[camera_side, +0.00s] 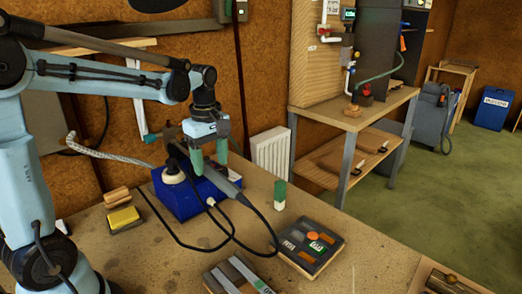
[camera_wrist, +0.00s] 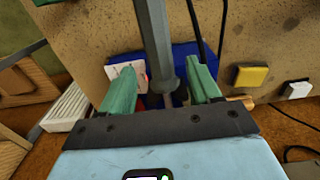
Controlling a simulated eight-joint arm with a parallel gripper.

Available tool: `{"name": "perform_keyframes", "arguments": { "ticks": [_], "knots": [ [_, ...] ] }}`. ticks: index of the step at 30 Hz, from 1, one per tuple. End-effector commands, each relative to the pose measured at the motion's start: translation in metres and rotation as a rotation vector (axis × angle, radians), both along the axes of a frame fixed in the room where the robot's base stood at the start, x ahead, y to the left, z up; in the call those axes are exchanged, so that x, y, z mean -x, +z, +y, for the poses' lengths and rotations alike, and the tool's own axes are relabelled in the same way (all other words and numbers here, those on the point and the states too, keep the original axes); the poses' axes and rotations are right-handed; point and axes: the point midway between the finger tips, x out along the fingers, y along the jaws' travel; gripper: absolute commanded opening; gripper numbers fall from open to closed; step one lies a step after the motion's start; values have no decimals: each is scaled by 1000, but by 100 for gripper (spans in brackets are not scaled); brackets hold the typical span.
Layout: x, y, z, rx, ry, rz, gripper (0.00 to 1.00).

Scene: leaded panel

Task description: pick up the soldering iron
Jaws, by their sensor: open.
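The soldering iron (camera_side: 223,183) has a dark grey handle and rests tilted at its blue station (camera_side: 183,203) on the bench. A black cord runs from the handle's near end. In the wrist view the long grey handle (camera_wrist: 154,40) passes between my two green fingers, with blue behind it. My gripper (camera_side: 210,166) points down over the iron. It is open, with a finger on each side of the handle, and space shows beside the handle in the wrist view (camera_wrist: 161,72). The iron's tip is hidden.
A yellow sponge (camera_side: 123,218) lies left of the station. A green and white block (camera_side: 279,195) stands to the right. A dark tray (camera_side: 337,242) of small pieces lies nearer the front. The black cord loops across the bench, which has bare room around the block.

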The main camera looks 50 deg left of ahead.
Motion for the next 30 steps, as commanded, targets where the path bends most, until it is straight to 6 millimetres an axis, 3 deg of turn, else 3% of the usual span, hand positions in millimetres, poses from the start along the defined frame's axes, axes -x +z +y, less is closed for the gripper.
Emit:
{"name": "perform_keyframes", "arguments": {
  "ticks": [9,18,30],
  "knots": [
    [1,-36,1,0,0,-1,62],
    [1,-39,1,0,-1,-1,62],
    [1,-39,1,0,0,-1,2]
  ]
}}
